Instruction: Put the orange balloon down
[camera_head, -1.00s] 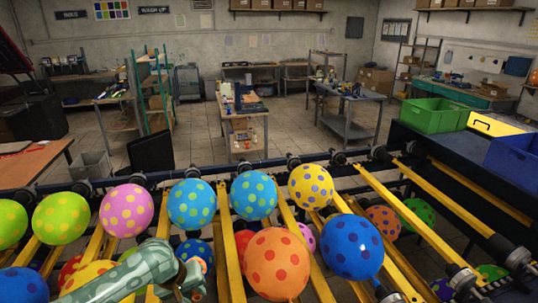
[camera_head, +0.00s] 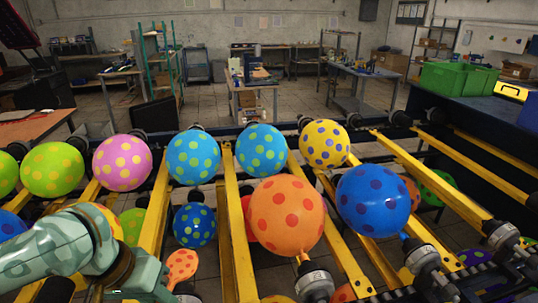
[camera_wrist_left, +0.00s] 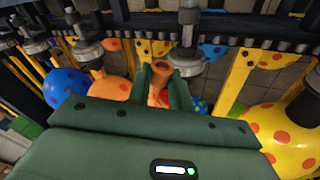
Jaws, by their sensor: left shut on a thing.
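A small limp orange balloon with red dots (camera_head: 182,265) shows at the lower left of the head view. My left gripper (camera_head: 150,284) is beside it, partly cut by the bottom edge. In the left wrist view my green jaws (camera_wrist_left: 161,92) are shut on the orange balloon's neck (camera_wrist_left: 158,78). The neck's open mouth faces a grey nozzle (camera_wrist_left: 189,45); I cannot tell whether they touch. A large inflated orange balloon with red dots (camera_head: 286,217) stands on another grey nozzle (camera_head: 314,286). My right gripper is not in view.
Inflated spotted balloons line the yellow-railed rack: green (camera_head: 52,169), pink (camera_head: 122,161), light blue (camera_head: 193,157), yellow (camera_head: 325,143) and blue (camera_head: 373,202). A small blue balloon (camera_head: 195,225) is close behind the small orange one. A yellow balloon (camera_wrist_left: 287,135) is right of my jaws.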

